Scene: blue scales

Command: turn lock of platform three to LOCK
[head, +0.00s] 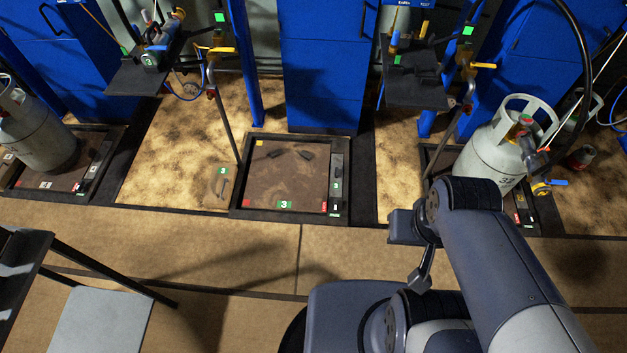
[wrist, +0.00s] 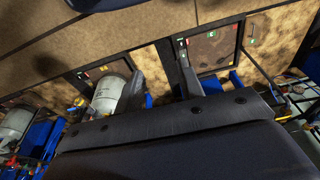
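Platform three (head: 284,204) is a brown plate in a black frame on the floor, with a green "3" label and no cylinder on it. Along its right side runs a dark lock strip (head: 337,186) with a green "3" tag and small red and green marks. The lock's handle is too small and dark to tell how it is turned. In the wrist view, platform three (wrist: 211,50) is at upper right, with its strip on the left side. My gripper (wrist: 164,78) has its two fingers apart and empty there, away from the platform. My arm is right of the platform in the head view.
A grey cylinder (head: 489,158) stands on the right platform, close to my arm. Another cylinder (head: 34,130) is on the left platform. A hose stand (head: 211,70) with a thin pole rises behind platform three. Blue cabinets (head: 322,65) stand behind.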

